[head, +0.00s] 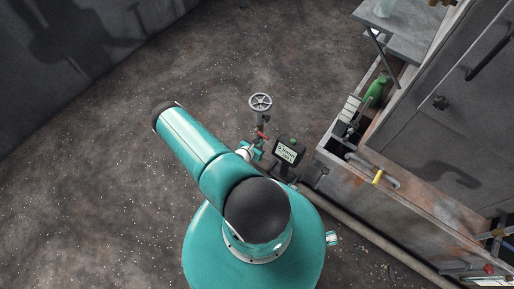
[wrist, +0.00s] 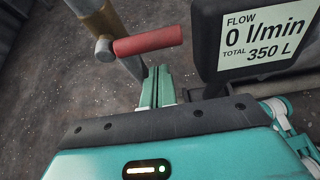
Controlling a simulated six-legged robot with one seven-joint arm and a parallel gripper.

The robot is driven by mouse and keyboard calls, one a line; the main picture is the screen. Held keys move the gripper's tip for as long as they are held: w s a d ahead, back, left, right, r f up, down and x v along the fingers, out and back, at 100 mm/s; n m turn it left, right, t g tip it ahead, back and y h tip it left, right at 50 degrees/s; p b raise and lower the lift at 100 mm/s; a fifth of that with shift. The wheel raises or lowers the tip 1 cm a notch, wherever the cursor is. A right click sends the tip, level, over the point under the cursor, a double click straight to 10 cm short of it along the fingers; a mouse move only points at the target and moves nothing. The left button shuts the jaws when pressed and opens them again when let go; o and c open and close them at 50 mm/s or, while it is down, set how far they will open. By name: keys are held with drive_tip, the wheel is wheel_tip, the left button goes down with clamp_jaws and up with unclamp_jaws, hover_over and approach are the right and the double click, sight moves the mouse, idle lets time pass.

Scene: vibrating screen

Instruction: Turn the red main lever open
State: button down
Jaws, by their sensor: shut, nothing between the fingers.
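The red main lever (wrist: 148,41) shows large in the wrist view, sticking out to the right from a grey pivot (wrist: 104,50) on a brownish upright pipe (wrist: 103,18). In the head view the lever (head: 263,135) is a small red piece below a grey handwheel. My gripper (wrist: 158,72) has its two teal fingers together, with nothing held. Its tips appear just below the lever's middle in the wrist view; whether they touch it I cannot tell. In the head view my gripper (head: 257,151) is small and partly hidden by the arm.
A black flow meter (wrist: 258,42) reads 0 l/min and total 350 L, close right of the fingers; it also shows in the head view (head: 288,152). The grey handwheel (head: 260,102) stands above the lever. A rusty metal machine (head: 360,190) fills the right. The floor at left is clear.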

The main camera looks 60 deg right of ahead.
drive_tip(key=shift+s+d+r, duration=0.1)
drive_tip(key=shift+d+r, duration=0.1)
drive_tip(key=shift+r, duration=0.85)
